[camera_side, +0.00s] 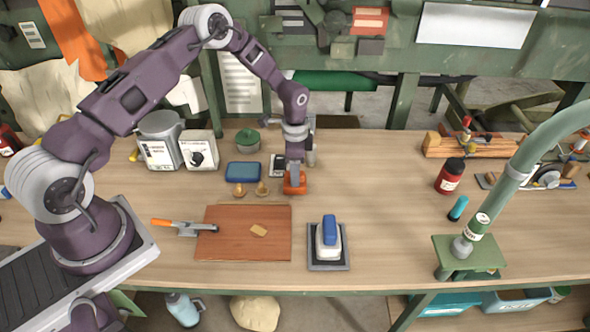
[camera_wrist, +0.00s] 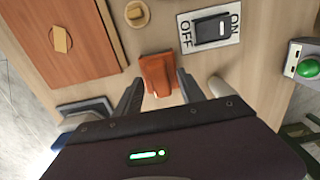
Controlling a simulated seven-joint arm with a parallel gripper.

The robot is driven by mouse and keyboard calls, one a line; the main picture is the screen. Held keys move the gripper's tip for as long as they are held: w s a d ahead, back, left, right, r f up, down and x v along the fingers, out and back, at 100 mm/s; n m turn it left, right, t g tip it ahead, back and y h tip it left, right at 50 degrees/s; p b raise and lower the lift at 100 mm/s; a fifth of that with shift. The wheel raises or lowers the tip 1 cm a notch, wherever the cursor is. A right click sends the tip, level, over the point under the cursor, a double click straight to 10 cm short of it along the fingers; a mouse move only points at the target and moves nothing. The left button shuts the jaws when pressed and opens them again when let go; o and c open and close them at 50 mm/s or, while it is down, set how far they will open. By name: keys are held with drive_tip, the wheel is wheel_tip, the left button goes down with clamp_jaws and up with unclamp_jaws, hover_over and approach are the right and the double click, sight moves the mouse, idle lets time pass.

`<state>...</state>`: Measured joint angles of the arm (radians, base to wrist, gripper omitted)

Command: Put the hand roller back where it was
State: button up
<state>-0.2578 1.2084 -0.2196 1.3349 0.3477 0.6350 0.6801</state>
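A tool with an orange handle, a grey frame and a dark end, which looks like the hand roller (camera_side: 186,228), lies on the bench with its end at the left edge of the brown veneer panel (camera_side: 225,247). The panel also shows in the wrist view (camera_wrist: 84,52). My gripper (camera_side: 294,178) points down at the bench behind the panel's right corner. Its fingers (camera_wrist: 160,82) stand apart on either side of a small orange block (camera_wrist: 157,72); the block also shows in the side view (camera_side: 294,186). A grip on it is not clear.
A small tan piece (camera_side: 259,230) lies on the panel. A blue and white iron-like tool (camera_side: 328,238) stands on a dark pad to its right. A blue tray (camera_side: 243,171), wooden knobs (camera_side: 262,189) and an ON/OFF plate (camera_wrist: 187,34) are near my gripper. The bench middle right is clear.

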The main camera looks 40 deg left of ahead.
drive_tip(key=shift+r, duration=0.1)
drive_tip(key=s+d+r+n+t, duration=0.1)
drive_tip(key=s+r, duration=0.1)
drive_tip(key=r, duration=1)
drive_tip(key=s+d+r, duration=0.1)
drive_tip(key=s+r, duration=0.1)
drive_tip(key=r, duration=0.9)
drive_tip(key=s+d+r+n+t+y, duration=0.1)
drive_tip(key=s+d+r+n+t, duration=0.15)
drive_tip(key=s+r, duration=0.7)
drive_tip(key=s+d+r+n+t, duration=0.1)
drive_tip(key=s+n, duration=0.1)
drive_tip(key=s, duration=0.7)
drive_tip(key=s+d+r+n+t+h, duration=0.1)
drive_tip(key=s+r+n, duration=0.1)
drive_tip(key=s, duration=0.8)
drive_tip(key=shift+s+d+r+n, duration=0.2)
drive_tip(key=shift+n, duration=0.55)
